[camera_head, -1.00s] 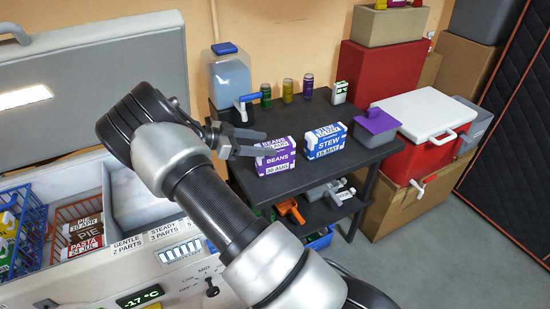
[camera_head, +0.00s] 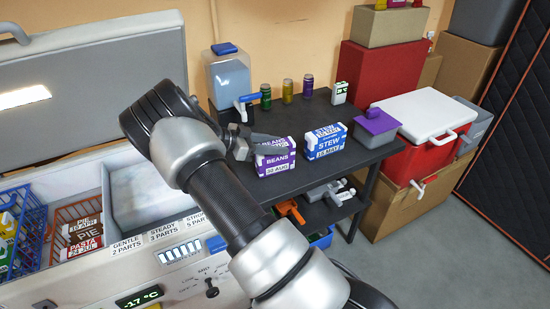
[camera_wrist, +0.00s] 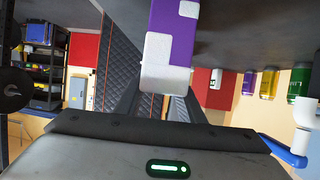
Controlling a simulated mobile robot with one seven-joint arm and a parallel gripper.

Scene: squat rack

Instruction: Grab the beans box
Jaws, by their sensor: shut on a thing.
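The beans box (camera_head: 274,160) is purple and white and stands on the dark table in the head view. My gripper (camera_head: 268,144) reaches it from the left, with its fingers at the box's upper left part. In the wrist view the beans box (camera_wrist: 172,45) shows as a purple and white block between the fingers. My gripper (camera_wrist: 165,105) is shut on the box there. The box's underside contact with the table is not clear.
The blue and white stew box (camera_head: 326,142) stands just right of the beans box. A grey container with a purple lid (camera_head: 377,122) is farther right. An open freezer with baskets (camera_head: 75,225) is at left.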

